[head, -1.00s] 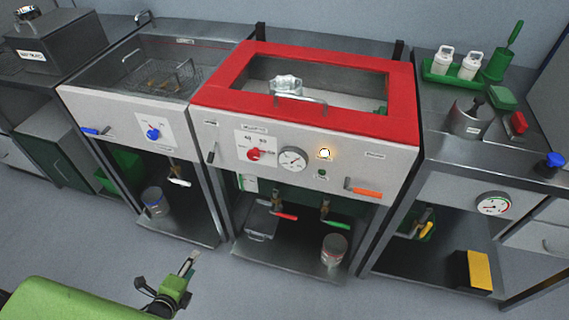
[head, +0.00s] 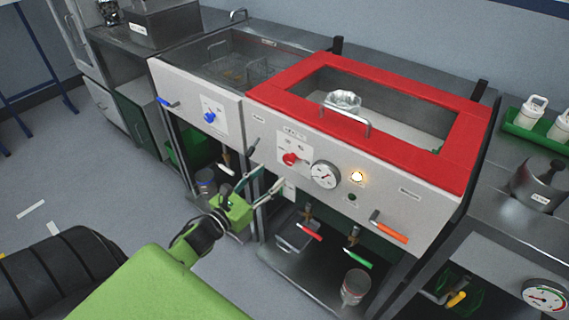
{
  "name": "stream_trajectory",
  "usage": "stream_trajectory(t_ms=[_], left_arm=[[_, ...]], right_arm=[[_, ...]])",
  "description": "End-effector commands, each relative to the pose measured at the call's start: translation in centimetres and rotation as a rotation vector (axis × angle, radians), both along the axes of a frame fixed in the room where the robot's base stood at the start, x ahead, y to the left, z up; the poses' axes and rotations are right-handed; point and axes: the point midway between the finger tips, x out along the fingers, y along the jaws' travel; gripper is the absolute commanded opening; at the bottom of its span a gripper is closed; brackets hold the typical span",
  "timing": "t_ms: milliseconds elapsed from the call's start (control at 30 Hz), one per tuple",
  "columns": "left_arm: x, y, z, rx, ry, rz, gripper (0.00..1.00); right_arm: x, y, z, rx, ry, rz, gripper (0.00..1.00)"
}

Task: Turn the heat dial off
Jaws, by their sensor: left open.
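The red heat dial (head: 290,159) sits on the white front panel (head: 262,122) of the red-rimmed tank, left of a round gauge (head: 325,174). My left gripper (head: 264,181) is open and empty, in front of the panel, below and left of the red dial in the picture. It appears apart from the dial. My right gripper is not in view.
A blue dial (head: 210,117) is on the neighbouring tank's panel to the left. An orange-handled lever (head: 389,231) sticks out at the panel's right. Red (head: 310,231) and green (head: 357,258) valve handles are below. Open floor lies at the left.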

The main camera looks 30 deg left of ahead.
Motion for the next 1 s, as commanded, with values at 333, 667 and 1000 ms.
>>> stream_trajectory(t_ms=[333, 667, 1000], left_arm=[[6.0, -0.4, 0.0, -0.001, 0.0, 0.001, 0.45], [7.5, -0.5, -0.1, -0.002, 0.002, 0.002, 0.45], [7.4, -0.6, -0.1, -0.002, 0.002, 0.001, 0.07]], right_arm=[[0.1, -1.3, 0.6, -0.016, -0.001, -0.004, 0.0], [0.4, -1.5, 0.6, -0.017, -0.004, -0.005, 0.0], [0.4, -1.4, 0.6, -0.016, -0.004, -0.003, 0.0]])
